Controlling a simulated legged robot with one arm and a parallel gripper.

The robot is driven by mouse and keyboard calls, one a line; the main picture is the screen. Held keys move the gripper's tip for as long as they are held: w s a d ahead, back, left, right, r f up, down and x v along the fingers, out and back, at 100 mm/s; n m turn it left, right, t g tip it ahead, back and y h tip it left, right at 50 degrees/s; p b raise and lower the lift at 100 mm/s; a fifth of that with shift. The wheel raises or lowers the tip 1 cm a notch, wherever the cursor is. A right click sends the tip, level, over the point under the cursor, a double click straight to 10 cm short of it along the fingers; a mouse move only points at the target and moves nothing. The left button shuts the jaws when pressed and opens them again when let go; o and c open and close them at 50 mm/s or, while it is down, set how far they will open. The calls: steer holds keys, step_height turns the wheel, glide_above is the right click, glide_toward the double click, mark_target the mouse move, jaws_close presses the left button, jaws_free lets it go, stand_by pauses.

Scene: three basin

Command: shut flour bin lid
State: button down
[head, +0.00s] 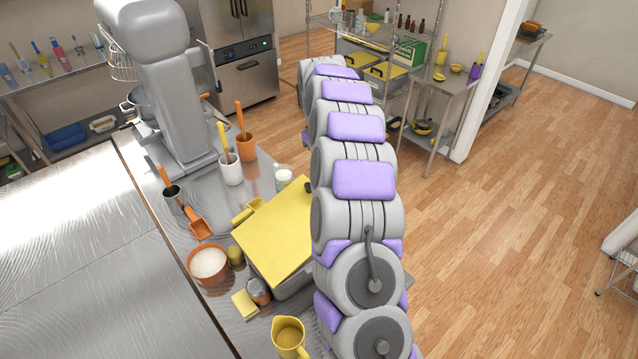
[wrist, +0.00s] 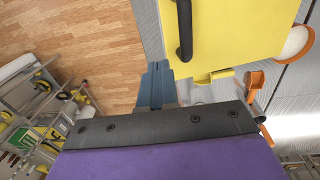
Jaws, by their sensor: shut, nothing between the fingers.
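The flour bin (head: 292,288) stands on the metal worktop, its grey side showing below a yellow lid (head: 270,235). The lid lies over the bin's top; I cannot tell whether it is fully seated. My arm hides its right part. In the wrist view the yellow lid (wrist: 235,30) fills the upper right, with a dark bar handle (wrist: 184,28) along its left edge. My gripper (wrist: 158,68) is shut and empty, just left of and below the handle in that view, apart from it in the picture. In the head view my gripper is hidden behind my arm.
An orange bowl of white powder (head: 208,262), a yellow jug (head: 289,338), a yellow sponge (head: 245,304) and utensil pots (head: 230,168) crowd around the bin. A grey stand mixer (head: 175,90) stands behind. Open wooden floor (head: 500,230) lies to the right.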

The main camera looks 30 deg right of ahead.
steer(key=a+r+t+h+b, duration=0.15)
steer(key=a+h+b, duration=0.45)
steer(key=a, duration=0.9)
steer(key=h+b, duration=0.3)
steer(key=b, duration=0.2)
glide_above(309, 208)
step_height(309, 208, down, 10)
steer(key=shift+f, duration=0.25)
steer(key=d+f+y, duration=0.1)
steer(key=f, duration=0.1)
steer(key=d+f+y+p, duration=0.1)
steer(key=f, duration=0.1)
steer(key=d+f+y+p, duration=0.1)
steer(key=f, duration=0.1)
steer(key=shift+w+f+g, duration=0.1)
steer(key=shift+w+g, duration=0.15)
steer(key=shift+w, duration=0.05)
